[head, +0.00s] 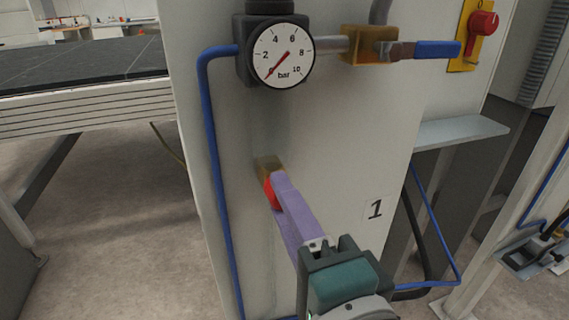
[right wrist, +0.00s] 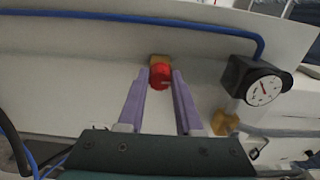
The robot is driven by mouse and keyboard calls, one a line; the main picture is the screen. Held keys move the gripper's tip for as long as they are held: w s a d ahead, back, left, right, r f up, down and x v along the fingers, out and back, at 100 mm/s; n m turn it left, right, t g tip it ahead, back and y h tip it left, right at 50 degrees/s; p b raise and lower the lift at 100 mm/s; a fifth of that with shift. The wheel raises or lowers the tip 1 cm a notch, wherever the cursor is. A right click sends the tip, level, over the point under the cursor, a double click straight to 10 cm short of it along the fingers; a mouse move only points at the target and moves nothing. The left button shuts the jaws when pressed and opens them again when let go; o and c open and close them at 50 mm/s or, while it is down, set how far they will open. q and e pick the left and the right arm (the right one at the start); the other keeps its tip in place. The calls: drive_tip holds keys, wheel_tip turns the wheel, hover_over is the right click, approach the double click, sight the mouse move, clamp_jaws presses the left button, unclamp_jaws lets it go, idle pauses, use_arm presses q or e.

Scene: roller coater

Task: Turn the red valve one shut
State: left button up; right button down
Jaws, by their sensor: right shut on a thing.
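The red valve (head: 268,191) is a small red knob on a brass body, on the front of the pale cabinet below the gauge. In the right wrist view the red valve (right wrist: 160,78) sits between my two purple fingertips. My right gripper (head: 279,181) reaches up from the lower right and is shut on the knob, one finger on each side. In the head view the near finger hides part of the knob. A label "1" (head: 375,209) is on the cabinet to the right of the valve. My left gripper is not in view.
A pressure gauge (head: 283,54) above the valve has its red needle pointing lower left. A blue-handled brass valve (head: 370,46) and a red knob on a yellow plate (head: 483,23) are at the upper right. A blue hose (head: 214,160) runs down the cabinet's left side.

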idle(0.4)
drive_tip(key=c, duration=0.6)
unclamp_jaws()
drive_tip(key=v, duration=1)
drive_tip(key=shift+r, duration=0.1)
